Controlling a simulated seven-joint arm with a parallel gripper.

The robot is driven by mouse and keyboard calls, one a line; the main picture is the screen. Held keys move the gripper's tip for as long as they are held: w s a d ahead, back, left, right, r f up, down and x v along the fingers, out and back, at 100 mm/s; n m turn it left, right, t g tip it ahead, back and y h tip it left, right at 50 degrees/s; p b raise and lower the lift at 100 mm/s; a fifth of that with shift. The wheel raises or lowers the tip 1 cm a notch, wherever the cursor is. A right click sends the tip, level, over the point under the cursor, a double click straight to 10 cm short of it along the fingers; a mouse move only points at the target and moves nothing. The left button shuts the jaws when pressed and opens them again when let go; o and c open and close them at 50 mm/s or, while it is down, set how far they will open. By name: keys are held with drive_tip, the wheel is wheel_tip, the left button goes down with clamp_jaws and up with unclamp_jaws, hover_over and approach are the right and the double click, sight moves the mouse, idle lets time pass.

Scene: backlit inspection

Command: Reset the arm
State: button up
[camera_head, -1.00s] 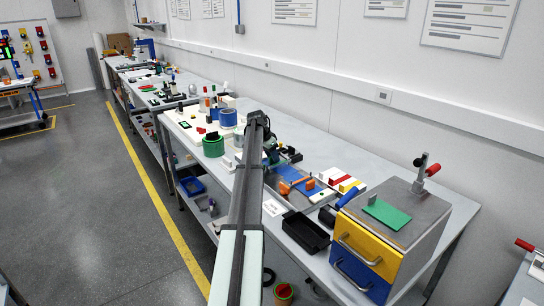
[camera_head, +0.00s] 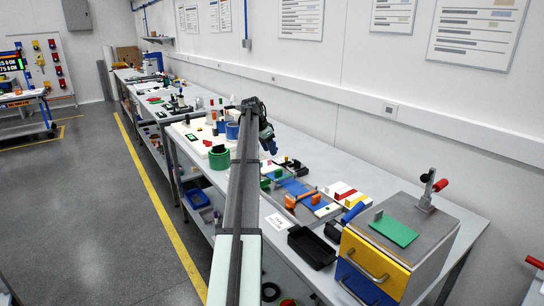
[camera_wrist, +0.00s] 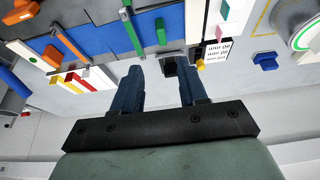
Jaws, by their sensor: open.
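My gripper (camera_head: 268,140) hangs from the end of my raised, outstretched arm, above the long bench (camera_head: 340,168). In the wrist view its two blue-grey fingers (camera_wrist: 159,68) are spread apart, with nothing held between them. A small black object shows beyond the gap, past the fingertips. In the head view my arm hides part of the bench's middle.
A cabinet with yellow (camera_head: 374,262) and blue drawers stands at the bench's near right. A black tray (camera_head: 312,248) sits left of it. Blue mat with orange-handled tool (camera_head: 300,197), green container (camera_head: 220,158) and several small items crowd the bench. Wall behind.

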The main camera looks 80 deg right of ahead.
drive_tip(key=shift+w+a+r, duration=0.2)
drive_tip(key=shift+r, duration=0.4)
